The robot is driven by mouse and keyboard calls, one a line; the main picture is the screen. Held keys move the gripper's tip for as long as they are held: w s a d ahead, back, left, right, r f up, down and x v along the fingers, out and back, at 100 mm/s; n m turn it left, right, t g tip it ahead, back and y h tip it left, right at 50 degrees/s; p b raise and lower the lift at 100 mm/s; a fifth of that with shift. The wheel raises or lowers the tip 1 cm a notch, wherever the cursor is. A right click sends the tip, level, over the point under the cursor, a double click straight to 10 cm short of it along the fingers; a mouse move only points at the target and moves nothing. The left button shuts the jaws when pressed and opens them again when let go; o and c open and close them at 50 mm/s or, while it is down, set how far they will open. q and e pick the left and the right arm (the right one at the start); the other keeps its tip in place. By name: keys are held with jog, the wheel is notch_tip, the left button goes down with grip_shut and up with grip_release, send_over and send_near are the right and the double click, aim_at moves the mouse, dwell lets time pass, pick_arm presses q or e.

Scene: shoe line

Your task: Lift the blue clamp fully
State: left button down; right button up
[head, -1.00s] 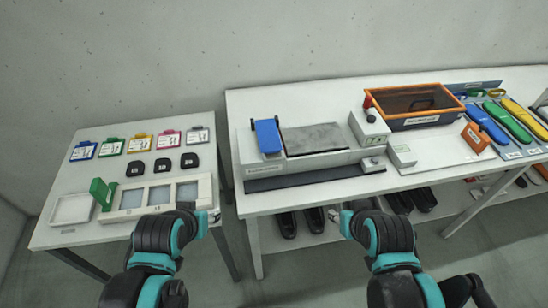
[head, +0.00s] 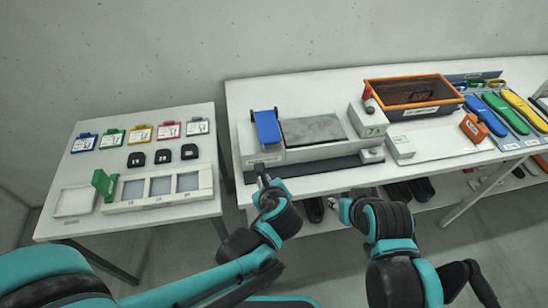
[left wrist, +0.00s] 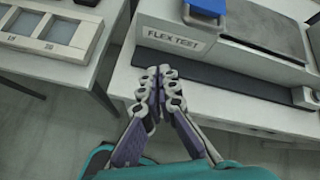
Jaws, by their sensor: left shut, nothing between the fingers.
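The blue clamp (head: 266,126) sits on the left end of the grey flex test machine (head: 310,155), beside its dark plate. Its lower part also shows at the top of the left wrist view (left wrist: 207,8). My left gripper (head: 261,170) is in front of the machine's left end, below and nearer than the clamp and apart from it. In the left wrist view its fingers (left wrist: 158,72) are together with nothing between them. My right gripper (head: 338,205) is low in front of the table edge; its fingertips are too small to judge.
A dark strip (head: 330,165) runs along the machine's front. A grey-white box (head: 368,118) and an orange-rimmed bin (head: 440,105) stand to the right. A side table (head: 190,150) with coloured tags and a windowed tray is at left. Shoes lie on the shelf below.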

pick_arm(q)
jog(key=d+m, duration=0.2)
jog(key=d+m+t, duration=0.1)
jog(key=d+m, duration=0.1)
jog(key=m, duration=0.1)
jog(key=shift+d+f+m, duration=0.2)
jog(key=shift+d+m, duration=0.1)
jog(key=b+x, duration=0.3)
jog(key=x, duration=0.7)
jog(key=r, duration=0.3)
jog(key=shift+w+a+r, duration=0.1)
jog(key=shift+w+r, duration=0.15)
jog(key=shift+w, duration=0.15)
jog(key=shift+w+r, duration=0.15)
jog(key=shift+r, duration=0.2)
jog(key=shift+r, duration=0.15)
